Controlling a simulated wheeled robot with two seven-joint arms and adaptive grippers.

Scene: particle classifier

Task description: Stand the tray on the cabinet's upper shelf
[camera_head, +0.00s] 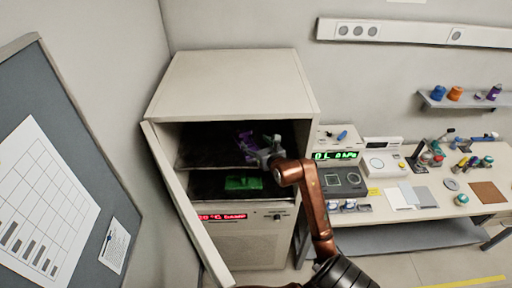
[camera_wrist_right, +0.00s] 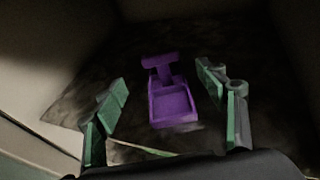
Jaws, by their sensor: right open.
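The cabinet (camera_head: 238,85) stands open, its door (camera_head: 188,205) swung out to the left. A purple tray (camera_wrist_right: 172,103) with a handle-like bar at its far end rests on the dark upper shelf (camera_head: 205,147). The tray also shows in the head view (camera_head: 246,140), partly behind my gripper. My right gripper (camera_head: 260,150) reaches into the upper compartment. In the wrist view my right gripper (camera_wrist_right: 167,105) is open, its green-padded fingers apart on either side of the tray, with gaps on both sides. My left gripper is not in view.
A green item (camera_head: 243,183) lies on the lower shelf. A red display (camera_head: 222,217) is below it. To the right, a workbench (camera_head: 440,205) holds instruments and several small bottles. A wall shelf (camera_head: 465,101) holds more containers.

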